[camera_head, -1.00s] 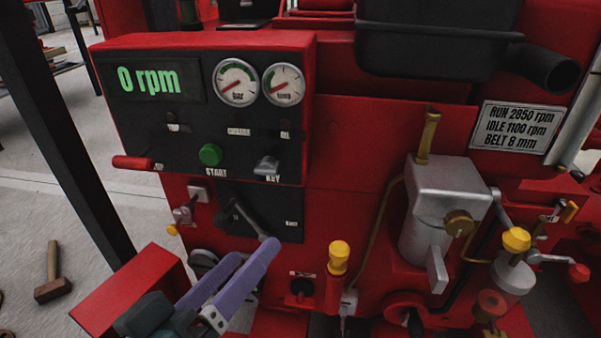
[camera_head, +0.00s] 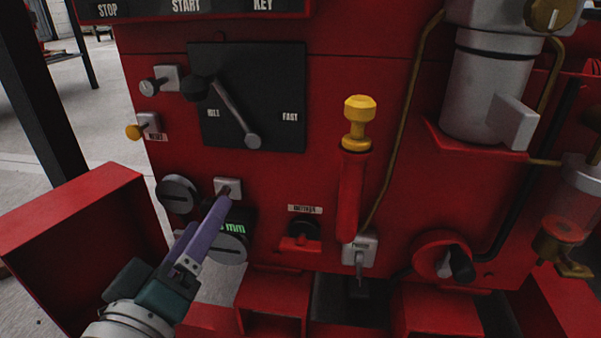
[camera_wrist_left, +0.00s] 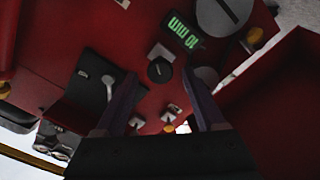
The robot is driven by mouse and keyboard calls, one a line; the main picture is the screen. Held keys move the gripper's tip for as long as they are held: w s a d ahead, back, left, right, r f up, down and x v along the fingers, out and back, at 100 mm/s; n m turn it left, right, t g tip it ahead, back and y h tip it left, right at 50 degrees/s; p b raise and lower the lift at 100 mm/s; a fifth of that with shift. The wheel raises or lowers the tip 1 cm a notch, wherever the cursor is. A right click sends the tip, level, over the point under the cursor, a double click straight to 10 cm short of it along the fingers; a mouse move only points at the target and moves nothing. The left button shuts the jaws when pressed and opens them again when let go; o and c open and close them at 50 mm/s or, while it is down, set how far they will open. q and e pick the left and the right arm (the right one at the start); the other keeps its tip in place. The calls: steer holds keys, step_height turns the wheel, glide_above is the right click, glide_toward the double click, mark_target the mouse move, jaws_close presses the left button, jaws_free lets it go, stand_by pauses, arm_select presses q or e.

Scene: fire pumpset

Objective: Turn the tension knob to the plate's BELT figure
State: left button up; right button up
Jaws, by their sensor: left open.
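My left gripper (camera_head: 208,212), with purple fingers, is open at the lower left of the red panel. In the left wrist view a dark round knob (camera_wrist_left: 160,71), likely the tension knob, shows between and beyond the open fingers (camera_wrist_left: 160,84); I cannot tell whether they touch it. In the head view the display (camera_head: 235,227) is partly covered by a finger.
A throttle lever (camera_head: 236,115) on a black plate sits above. Round grey caps (camera_head: 178,193) flank the gripper area. A red open box side (camera_head: 70,225) juts out at left. A yellow-topped red handle (camera_head: 358,125) and a red valve wheel (camera_head: 440,256) are to the right.

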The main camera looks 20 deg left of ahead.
arm_select(q)
steer(key=shift+b+x, duration=0.55)
steer(key=shift+x, duration=1.4)
jaws_close()
